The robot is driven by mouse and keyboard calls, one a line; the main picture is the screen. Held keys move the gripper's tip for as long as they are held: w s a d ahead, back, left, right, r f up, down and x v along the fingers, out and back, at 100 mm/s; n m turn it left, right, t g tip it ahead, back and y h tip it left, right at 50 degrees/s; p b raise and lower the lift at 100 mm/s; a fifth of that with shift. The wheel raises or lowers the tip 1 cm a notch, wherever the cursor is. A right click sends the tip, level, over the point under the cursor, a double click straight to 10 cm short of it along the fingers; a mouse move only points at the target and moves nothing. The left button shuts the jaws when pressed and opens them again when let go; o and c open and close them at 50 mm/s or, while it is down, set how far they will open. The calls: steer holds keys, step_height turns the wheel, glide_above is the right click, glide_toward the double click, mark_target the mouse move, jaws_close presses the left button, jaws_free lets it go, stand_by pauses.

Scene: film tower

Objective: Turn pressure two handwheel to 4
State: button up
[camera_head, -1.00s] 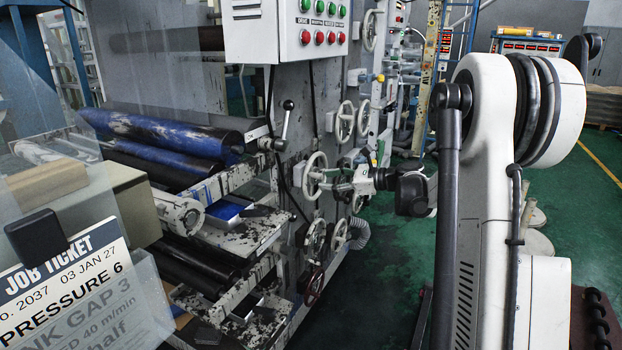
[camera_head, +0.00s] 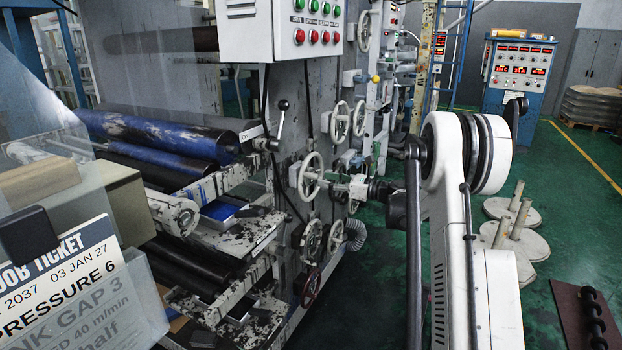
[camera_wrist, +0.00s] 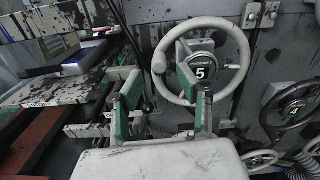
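A pale spoked handwheel (camera_wrist: 203,62) fills the upper middle of the wrist view, with a "5" on its hub. A small grip sticks out at its left rim. In the head view the wheel (camera_head: 311,176) stands on the grey machine frame. My gripper (camera_wrist: 163,98) has its two green-padded fingers apart, in front of the wheel's lower left rim. Nothing is visibly clamped; contact with the rim cannot be told. In the head view my gripper (camera_head: 332,187) is at the wheel's right side. No label naming pressure two is readable.
A darker handwheel (camera_wrist: 290,108) reading "4" is close at lower right. More handwheels (camera_head: 312,237) are below, one dark red (camera_head: 311,285). A lever (camera_head: 281,125) and a button box (camera_head: 312,30) are above. Rollers (camera_head: 160,135) are left.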

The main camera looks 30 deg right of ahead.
mark_target(311, 176)
steer(key=shift+x, duration=3.15)
jaws_close()
